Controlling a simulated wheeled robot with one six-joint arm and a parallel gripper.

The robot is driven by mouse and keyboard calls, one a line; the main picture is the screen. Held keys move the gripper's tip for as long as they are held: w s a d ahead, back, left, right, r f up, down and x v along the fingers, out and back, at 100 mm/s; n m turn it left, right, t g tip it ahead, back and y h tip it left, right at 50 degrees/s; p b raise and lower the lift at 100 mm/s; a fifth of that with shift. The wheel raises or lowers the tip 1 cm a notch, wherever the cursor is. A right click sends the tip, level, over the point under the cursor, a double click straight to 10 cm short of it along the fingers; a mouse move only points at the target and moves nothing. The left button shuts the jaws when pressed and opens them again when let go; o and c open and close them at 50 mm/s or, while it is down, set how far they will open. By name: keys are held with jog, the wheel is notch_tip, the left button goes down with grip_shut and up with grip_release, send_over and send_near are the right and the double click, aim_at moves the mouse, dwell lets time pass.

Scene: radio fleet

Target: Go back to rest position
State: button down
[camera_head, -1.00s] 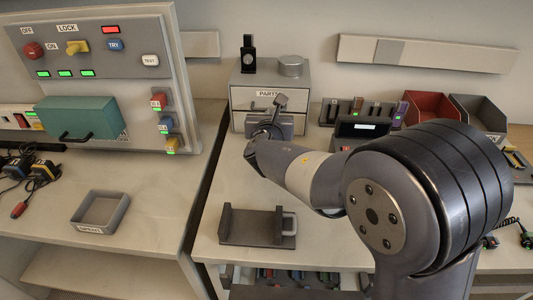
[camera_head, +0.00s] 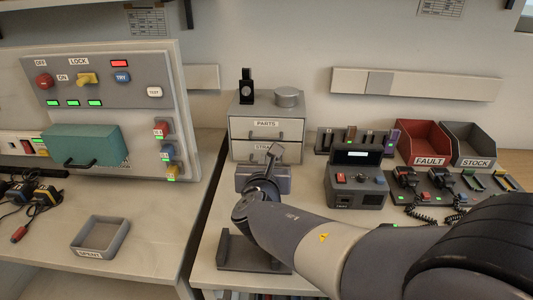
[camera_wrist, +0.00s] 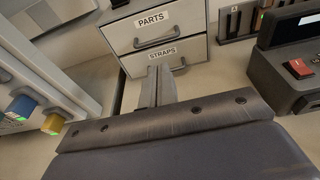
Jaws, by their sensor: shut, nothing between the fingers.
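My gripper (camera_wrist: 158,85) is in the middle of the wrist view, its two fingers together and empty. It points toward the grey drawer unit (camera_wrist: 193,28), over the bench in front of the STRAPS drawer (camera_wrist: 155,57). In the head view my gripper (camera_head: 272,152) stands in front of the drawer unit (camera_head: 233,129), with my arm reaching in from the lower right. Both the PARTS drawer (camera_head: 265,124) and the STRAPS drawer look shut. I cannot tell the exact gap between fingers and drawer.
A control panel (camera_head: 180,75) with a teal box stands at left, near a SPENT tray (camera_head: 127,229). A grey holder (camera_head: 225,250) lies below my wrist. A black device (camera_head: 343,198), the red FAULT bin (camera_head: 425,141) and grey STOCK bin (camera_head: 472,143) are at right.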

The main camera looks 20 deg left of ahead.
jog(key=shift+v, duration=1.15)
